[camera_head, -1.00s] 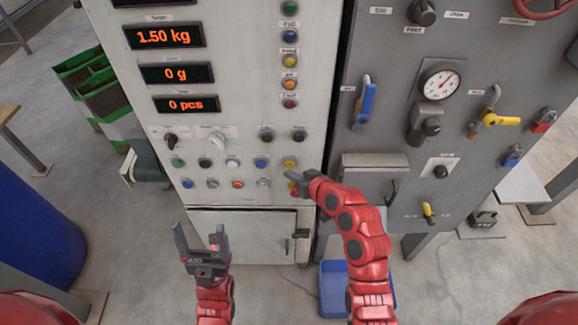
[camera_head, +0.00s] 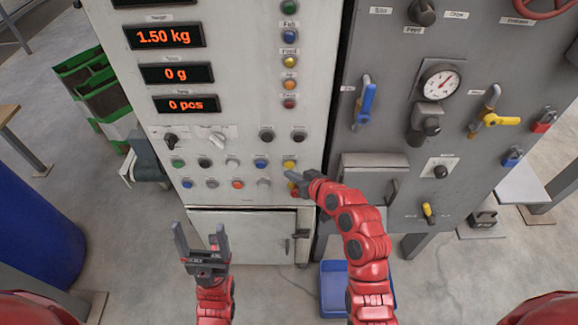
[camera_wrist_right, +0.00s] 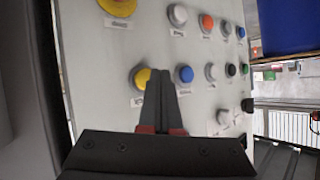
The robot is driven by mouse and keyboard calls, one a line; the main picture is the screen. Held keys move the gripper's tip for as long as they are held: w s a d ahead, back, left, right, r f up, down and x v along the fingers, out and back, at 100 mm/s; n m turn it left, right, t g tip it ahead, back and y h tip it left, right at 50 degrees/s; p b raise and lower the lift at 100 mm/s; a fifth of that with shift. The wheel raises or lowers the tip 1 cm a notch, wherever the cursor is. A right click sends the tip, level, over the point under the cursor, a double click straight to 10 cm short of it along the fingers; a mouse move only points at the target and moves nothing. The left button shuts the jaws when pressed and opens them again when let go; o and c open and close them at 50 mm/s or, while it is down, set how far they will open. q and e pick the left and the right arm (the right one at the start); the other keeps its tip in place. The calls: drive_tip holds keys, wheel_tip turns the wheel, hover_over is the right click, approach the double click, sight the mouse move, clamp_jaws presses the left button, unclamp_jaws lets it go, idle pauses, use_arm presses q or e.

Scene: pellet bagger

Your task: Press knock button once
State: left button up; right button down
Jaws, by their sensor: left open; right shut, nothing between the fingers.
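The light grey control panel (camera_head: 228,130) carries two rows of coloured push buttons; their labels are too small to read, so I cannot tell which is the knock button. My right gripper (camera_head: 289,175) is shut and empty, its tips just below the upper-row yellow button (camera_head: 289,163). In the right wrist view the closed fingertips (camera_wrist_right: 160,74) lie between that yellow button (camera_wrist_right: 140,78) and a blue button (camera_wrist_right: 184,74). I cannot tell whether they touch the panel. My left gripper (camera_head: 201,240) is open and empty, low in front of the cabinet.
A red emergency-type button on yellow (camera_wrist_right: 118,6) is near the right gripper. A grey machine panel (camera_head: 400,150) with a gauge, a blue lever (camera_head: 366,103) and a yellow valve handle (camera_head: 500,120) stands to the right. A blue bin (camera_head: 333,285) is on the floor.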

idle(0.5)
drive_tip(key=shift+w+b, duration=0.5)
drive_tip(key=shift+b, duration=0.05)
drive_tip(key=shift+w+b, duration=0.25)
drive_tip(key=shift+b, duration=0.05)
idle(0.3)
drive_tip(key=shift+s, duration=0.75)
drive_tip(key=s, duration=0.6)
idle(0.3)
